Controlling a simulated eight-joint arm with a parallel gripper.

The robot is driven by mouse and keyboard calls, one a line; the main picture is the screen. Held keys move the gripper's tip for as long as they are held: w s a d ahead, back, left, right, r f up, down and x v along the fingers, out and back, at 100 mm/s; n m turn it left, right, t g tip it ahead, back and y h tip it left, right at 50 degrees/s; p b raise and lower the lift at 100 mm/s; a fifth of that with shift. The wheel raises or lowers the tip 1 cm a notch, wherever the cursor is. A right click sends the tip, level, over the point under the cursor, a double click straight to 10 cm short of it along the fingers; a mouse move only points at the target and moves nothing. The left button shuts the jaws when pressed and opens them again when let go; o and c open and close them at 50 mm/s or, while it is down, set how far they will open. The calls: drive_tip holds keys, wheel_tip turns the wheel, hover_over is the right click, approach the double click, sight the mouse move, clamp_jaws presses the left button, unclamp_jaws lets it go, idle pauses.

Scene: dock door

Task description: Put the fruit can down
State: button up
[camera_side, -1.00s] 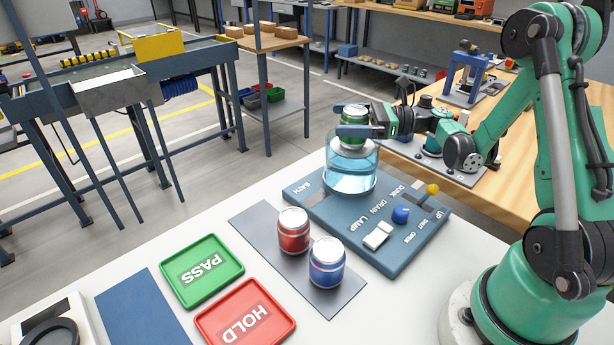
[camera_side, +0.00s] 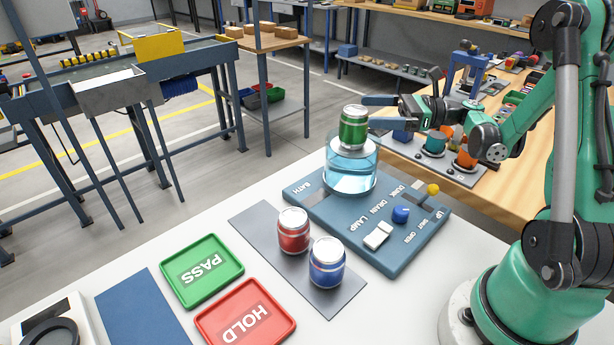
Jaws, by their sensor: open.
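The green can (camera_side: 354,128), likely the fruit can, stands upright at the top of the clear water bath (camera_side: 351,171). I cannot tell exactly what supports it there. My gripper (camera_side: 372,112) is open, its two fingers pointing left, just right of the green can and apart from it or nearly so. A red can (camera_side: 293,232) and a blue can (camera_side: 327,263) stand upright on the dark grey strip (camera_side: 257,224) in front.
The blue panel (camera_side: 395,262) under the bath carries a white switch (camera_side: 377,236), a blue knob (camera_side: 400,214) and a yellow-tipped lever (camera_side: 432,189). A green PASS tray (camera_side: 202,270) and a red HOLD tray (camera_side: 246,316) lie at the front left. White table is free at left of the bath.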

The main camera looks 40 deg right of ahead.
wheel_tip(320, 180, up, 11)
drive_tip(key=n, duration=0.1)
drive_tip(key=n+g+h, duration=0.2)
drive_tip(key=n, duration=3.3)
approach(354, 119)
drive_tip(key=w+a+f, duration=0.1)
drive_tip(key=w+f, duration=0.1)
drive_tip(key=w, duration=0.3)
drive_tip(key=shift+s+x, duration=0.25)
drive_tip(key=shift+x, duration=2.4)
